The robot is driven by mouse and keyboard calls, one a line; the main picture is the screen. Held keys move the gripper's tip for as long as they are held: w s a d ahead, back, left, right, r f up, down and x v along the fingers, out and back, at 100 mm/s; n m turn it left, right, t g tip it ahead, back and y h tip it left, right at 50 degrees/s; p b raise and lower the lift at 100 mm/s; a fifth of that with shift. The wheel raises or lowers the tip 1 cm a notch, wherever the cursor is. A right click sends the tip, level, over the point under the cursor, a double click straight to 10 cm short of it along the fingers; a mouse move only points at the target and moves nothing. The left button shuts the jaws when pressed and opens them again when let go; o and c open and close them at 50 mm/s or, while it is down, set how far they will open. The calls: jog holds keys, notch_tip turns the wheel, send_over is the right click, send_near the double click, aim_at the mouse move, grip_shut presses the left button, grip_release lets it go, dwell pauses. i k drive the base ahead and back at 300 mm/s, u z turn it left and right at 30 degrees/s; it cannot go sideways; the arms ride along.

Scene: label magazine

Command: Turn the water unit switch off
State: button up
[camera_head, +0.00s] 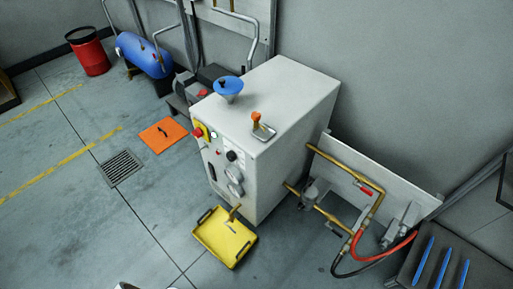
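A grey-white cabinet unit (291,105) stands in the middle, against the wall. Its front panel carries a red push button on a yellow plate (199,132), a small pale round part (214,135), a black knob (231,155) and round dials (236,180). On its top are an orange-handled lever (257,120) on a metal plate and a blue funnel-like part (228,86). No label is readable, so I cannot tell which control is the water unit switch or its setting.
A yellow tray (214,238) lies on the floor before the cabinet. Brass pipes (345,169) and a red hose (382,249) run at its right. An orange mat (163,136), floor grate (121,168), blue tank (143,54) and red bin (90,54) are left. Floor at lower left is mostly clear.

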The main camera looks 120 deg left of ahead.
aim_at(198, 133)
jog(key=u, duration=3.5)
